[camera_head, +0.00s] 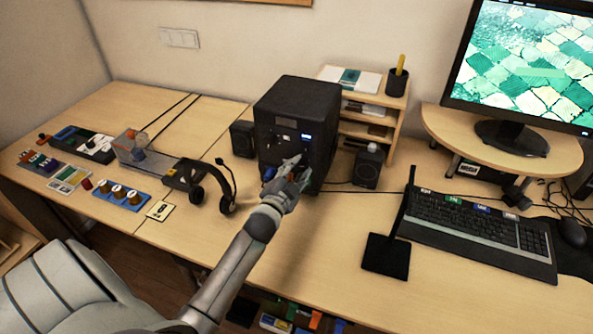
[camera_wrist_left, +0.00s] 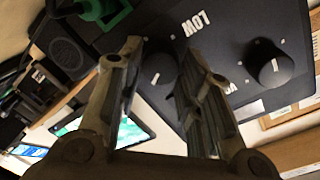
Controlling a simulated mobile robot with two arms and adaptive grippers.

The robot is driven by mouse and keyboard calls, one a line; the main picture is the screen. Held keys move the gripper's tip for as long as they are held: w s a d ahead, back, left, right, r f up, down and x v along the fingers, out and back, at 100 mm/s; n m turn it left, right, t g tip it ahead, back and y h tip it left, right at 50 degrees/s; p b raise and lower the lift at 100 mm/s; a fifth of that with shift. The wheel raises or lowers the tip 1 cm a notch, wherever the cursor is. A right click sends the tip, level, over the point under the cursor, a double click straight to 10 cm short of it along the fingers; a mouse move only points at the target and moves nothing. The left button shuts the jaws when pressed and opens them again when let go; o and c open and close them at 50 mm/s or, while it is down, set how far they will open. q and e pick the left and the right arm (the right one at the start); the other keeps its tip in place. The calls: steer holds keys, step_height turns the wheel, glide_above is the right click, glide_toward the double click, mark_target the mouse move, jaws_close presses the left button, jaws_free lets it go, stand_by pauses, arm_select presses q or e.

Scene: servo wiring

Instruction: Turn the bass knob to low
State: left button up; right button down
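The black speaker box (camera_head: 300,112) stands at the back middle of the desk, with a small lit display on its front. My left gripper (camera_head: 292,172) is at the lower part of that front and hides some of it. In the left wrist view, the panel bears an upside-down "LOW" label. One black knob (camera_wrist_left: 158,69) with a white mark is between the spread fingers of my left gripper (camera_wrist_left: 162,62); whether they touch it I cannot tell. A second black knob (camera_wrist_left: 270,66) sits to the right. Which is the bass knob is not readable. My right gripper is not in view.
Small black speakers (camera_head: 243,138) (camera_head: 368,166) flank the box. Headphones (camera_head: 212,190) stand left of my arm. A keyboard (camera_head: 480,228) and a monitor (camera_head: 525,70) are at right. The desk in front of the box is largely clear.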

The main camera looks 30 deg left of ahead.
arm_select(q)
steer(key=shift+o, duration=1.4)
steer(key=v, duration=1.2)
